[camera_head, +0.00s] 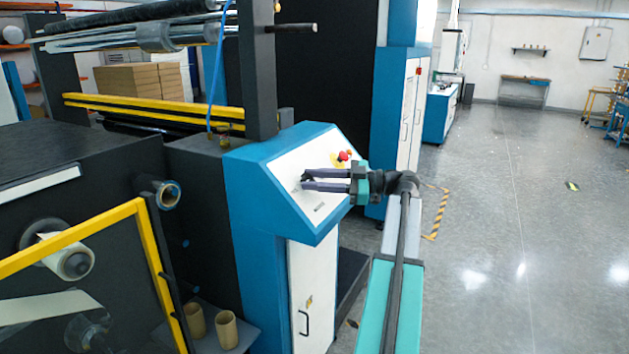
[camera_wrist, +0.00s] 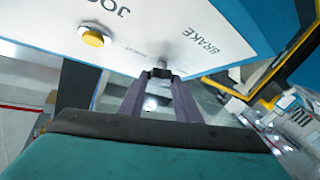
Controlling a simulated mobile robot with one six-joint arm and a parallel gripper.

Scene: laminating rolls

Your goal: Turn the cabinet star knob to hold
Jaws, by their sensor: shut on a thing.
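The blue cabinet (camera_head: 252,190) has a sloped white control panel (camera_head: 283,162). My gripper (camera_head: 304,182) reaches in from the right over this panel, its two dark fingers pointing left. The fingertips are closed around a small dark knob (camera_wrist: 161,73), seen in the wrist view between the fingers. It looks like the star knob, but the fingers hide most of its shape, and I cannot read its setting. The panel also shows in the wrist view, with "BRAKE" and part of "JOG" lettered on it.
A round yellow button (camera_wrist: 93,37) is on the panel, and a red button (camera_head: 343,156) sits near its upper right. A yellow-framed guard (camera_head: 75,235) stands at the left. Brown cardboard cores (camera_head: 227,329) stand low beside the cabinet. Open floor (camera_head: 520,210) lies right.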

